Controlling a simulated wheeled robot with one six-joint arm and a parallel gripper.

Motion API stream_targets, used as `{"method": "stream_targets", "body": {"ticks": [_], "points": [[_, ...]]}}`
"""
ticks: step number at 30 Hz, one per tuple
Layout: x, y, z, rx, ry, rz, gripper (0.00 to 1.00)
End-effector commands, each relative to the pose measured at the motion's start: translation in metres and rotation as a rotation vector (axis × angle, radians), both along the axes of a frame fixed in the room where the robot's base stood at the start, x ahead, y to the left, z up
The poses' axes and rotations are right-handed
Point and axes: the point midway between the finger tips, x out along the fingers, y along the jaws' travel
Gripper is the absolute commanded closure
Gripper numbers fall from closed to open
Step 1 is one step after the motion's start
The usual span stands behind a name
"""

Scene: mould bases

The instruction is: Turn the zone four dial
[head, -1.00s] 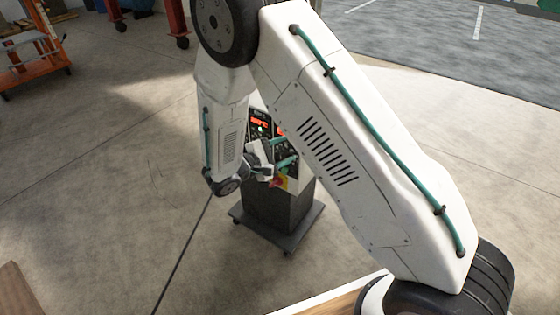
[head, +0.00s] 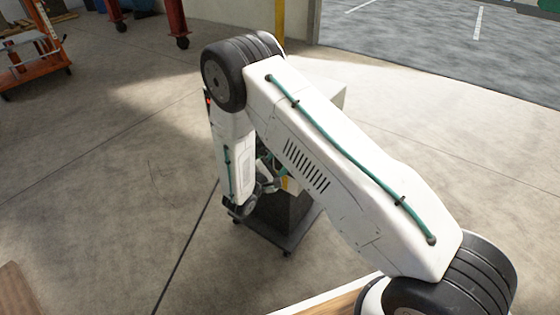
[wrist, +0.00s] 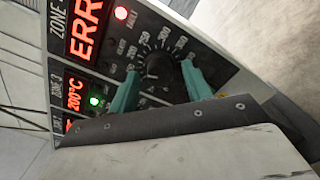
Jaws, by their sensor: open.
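In the wrist view a round black dial (wrist: 157,72) with a numbered scale sits on the dark panel, in the row of a red display reading ERR (wrist: 86,24). That row's label is cut off after "ZONE"; the row beside it reads zone 3. My gripper (wrist: 160,70) is open, its teal fingers on either side of the dial. I cannot tell whether they touch it. In the head view my arm hides the panel and most of my gripper (head: 264,178).
The zone 3 display (wrist: 74,92) reads 200°C, with a green light (wrist: 95,102) beside it. A red fault light (wrist: 121,12) is lit. The control cabinet (head: 283,213) stands on a wheeled base, with open concrete floor around it. An orange cart (head: 38,68) stands far left.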

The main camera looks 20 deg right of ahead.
Motion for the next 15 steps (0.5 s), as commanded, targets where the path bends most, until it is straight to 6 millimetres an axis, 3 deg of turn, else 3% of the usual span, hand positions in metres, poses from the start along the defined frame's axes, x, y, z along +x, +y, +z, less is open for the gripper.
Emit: {"method": "stream_targets", "body": {"ticks": [8, 13, 15], "points": [[0.0018, -0.0024, 0.0, 0.0, 0.0, 0.0, 0.51], [0.0018, -0.0023, 0.0001, 0.0, 0.0, 0.0, 0.92], [0.0016, -0.0024, 0.0001, 0.0, 0.0, 0.0, 0.95]]}}
